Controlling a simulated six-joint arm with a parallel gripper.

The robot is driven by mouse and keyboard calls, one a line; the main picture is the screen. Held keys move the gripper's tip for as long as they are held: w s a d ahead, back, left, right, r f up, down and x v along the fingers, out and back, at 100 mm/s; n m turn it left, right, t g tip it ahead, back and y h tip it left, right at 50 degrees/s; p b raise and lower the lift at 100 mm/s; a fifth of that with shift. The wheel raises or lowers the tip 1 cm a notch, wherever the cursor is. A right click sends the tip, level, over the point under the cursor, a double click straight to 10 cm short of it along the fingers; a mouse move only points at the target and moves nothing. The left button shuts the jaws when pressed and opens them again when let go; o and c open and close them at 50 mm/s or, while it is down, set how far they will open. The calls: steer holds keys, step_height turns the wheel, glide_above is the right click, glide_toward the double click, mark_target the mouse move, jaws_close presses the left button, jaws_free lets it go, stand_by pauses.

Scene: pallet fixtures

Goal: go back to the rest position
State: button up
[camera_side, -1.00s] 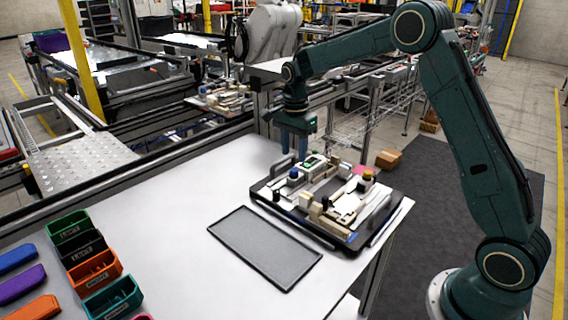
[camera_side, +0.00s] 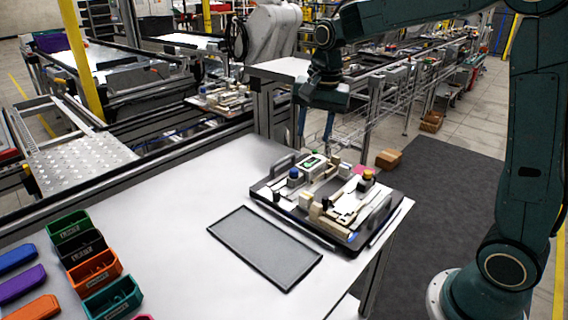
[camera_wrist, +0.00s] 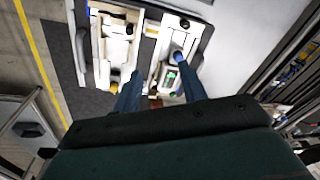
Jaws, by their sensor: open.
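My gripper (camera_side: 315,132) is open and empty. It hangs above the far edge of the pallet fixture (camera_side: 262,190), clear of the parts on it. In the wrist view its two blue fingers (camera_wrist: 160,88) are spread apart with nothing between them, and the pallet fixture (camera_wrist: 208,35) lies beyond them. The fixture is a dark plate with cream blocks, a green-topped part (camera_side: 312,161), a blue knob (camera_side: 293,173) and a yellow-topped knob (camera_side: 368,174).
A flat grey tray (camera_side: 265,247) lies in front of the fixture on the white table (camera_side: 180,220). Coloured bins (camera_side: 95,268) stand at the lower left. A rail frame (camera_side: 262,110) stands behind the table.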

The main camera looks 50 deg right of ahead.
steer(key=s+a+r+n+t, duration=0.1)
steer(key=s+n, duration=0.5)
steer(key=s, duration=0.6)
steer(key=s+a+r+n+t, duration=0.1)
steer(key=s+a+n, duration=0.3)
steer(key=s, duration=0.8)
steer(key=shift+r+n+t, duration=0.25)
steer(key=shift+n+t, duration=0.65)
steer(key=shift+n, duration=0.3)
